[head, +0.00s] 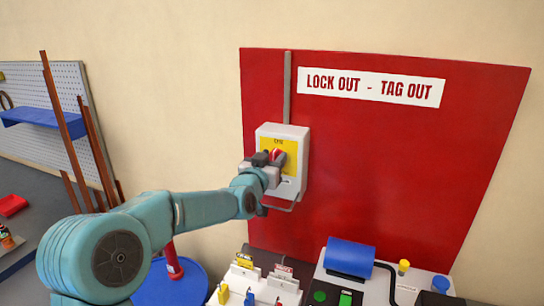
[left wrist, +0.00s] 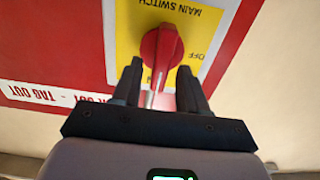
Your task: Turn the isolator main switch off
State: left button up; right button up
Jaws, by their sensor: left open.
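The isolator main switch is a white box (head: 296,134) with a yellow label (head: 289,146) on the red board. Its red rotary knob (head: 277,153) is partly hidden by my left gripper (head: 268,157) in the head view. In the left wrist view, the label reads upside down, with "MAIN SWITCH" and "OFF" legible. There the red knob (left wrist: 161,52) has its long grip running roughly up and down the picture, not toward "OFF". My left gripper (left wrist: 160,80) is open, its fingertips on either side of the knob's lower part; contact cannot be told. My right gripper is not in view.
The red board (head: 400,170) carries a "LOCK OUT - TAG OUT" sign (head: 371,87). A grey conduit (head: 287,85) runs above the box. Below stand tags and padlocks (head: 250,275), a blue cylinder (head: 350,256) and a green button (head: 346,299). Copper bars (head: 62,95) lean at left.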

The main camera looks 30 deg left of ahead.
pick_arm(q)
jog(key=shift+s+d+r, duration=0.1)
jog(key=shift+s+r, duration=0.05)
jog(key=shift+s, duration=0.05)
jog(key=shift+w, duration=0.15)
grip_shut()
jog(key=shift+f+n+b, duration=0.3)
jog(key=shift+b, duration=0.45)
jog(key=n+b, duration=0.4)
jog(key=n, duration=0.1)
jog(key=a+f+n+b, duration=0.1)
jog(key=n+b, duration=0.4)
jog(key=n, duration=0.1)
jog(key=n+b, duration=0.4)
jog(key=n, duration=0.2)
jog(key=shift+s+a+f, duration=0.2)
jog(key=shift+a, duration=0.1)
